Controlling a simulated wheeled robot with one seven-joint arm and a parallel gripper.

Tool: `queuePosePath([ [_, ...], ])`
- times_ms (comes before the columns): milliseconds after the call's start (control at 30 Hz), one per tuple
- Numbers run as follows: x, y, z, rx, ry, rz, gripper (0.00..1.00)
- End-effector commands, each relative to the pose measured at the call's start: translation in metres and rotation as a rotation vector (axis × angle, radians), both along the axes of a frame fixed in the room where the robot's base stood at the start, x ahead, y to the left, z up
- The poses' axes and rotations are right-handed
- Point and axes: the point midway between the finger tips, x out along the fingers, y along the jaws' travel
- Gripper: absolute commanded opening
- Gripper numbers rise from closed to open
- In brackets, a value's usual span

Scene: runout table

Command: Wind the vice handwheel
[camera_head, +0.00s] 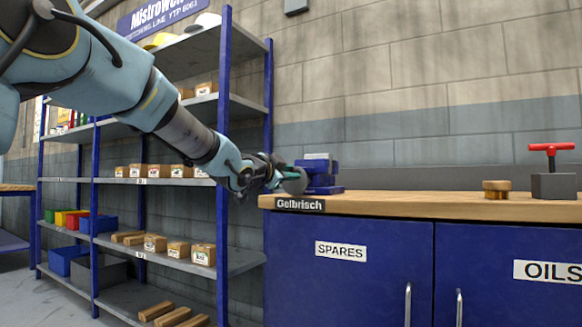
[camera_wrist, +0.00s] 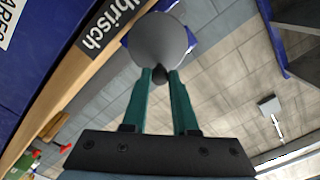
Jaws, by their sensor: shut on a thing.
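The blue vice (camera_head: 320,176) stands at the left end of the wooden bench top. Its grey round handwheel (camera_head: 294,181) faces left, toward my arm. In the wrist view the handwheel (camera_wrist: 160,42) is a grey disc with a dark knob (camera_wrist: 159,75) at its lower rim. My gripper (camera_wrist: 160,80) has green fingers closed about the dark knob. In the head view my gripper (camera_head: 281,177) meets the handwheel from the left, and the contact is small there. The vice body is mostly hidden behind the wheel in the wrist view.
The bench top (camera_head: 420,204) sits over blue cupboards. A brass round piece (camera_head: 496,189) and a dark block with a red T-handle (camera_head: 552,165) stand to the right. Blue shelving (camera_head: 225,130) with boxes is close behind my arm. The middle of the bench is clear.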

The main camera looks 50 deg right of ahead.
Motion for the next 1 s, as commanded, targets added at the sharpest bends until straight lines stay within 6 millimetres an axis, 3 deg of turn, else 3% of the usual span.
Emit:
queuePosePath([
  [33, 0.0015, 0.0006, 0.0072, -0.012, 0.029, 0.001, 0.0],
  [533, 0.0023, 0.0006, 0.0069, -0.031, 0.094, -0.001, 0.0],
  [800, 0.0088, 0.0024, 0.0115, -0.08, 0.284, 0.001, 0.0],
  [833, 0.0088, 0.0024, 0.0097, -0.084, 0.295, 0.001, 0.28],
  [1000, 0.008, 0.0021, 0.006, -0.08, 0.289, 0.0, 0.47],
])
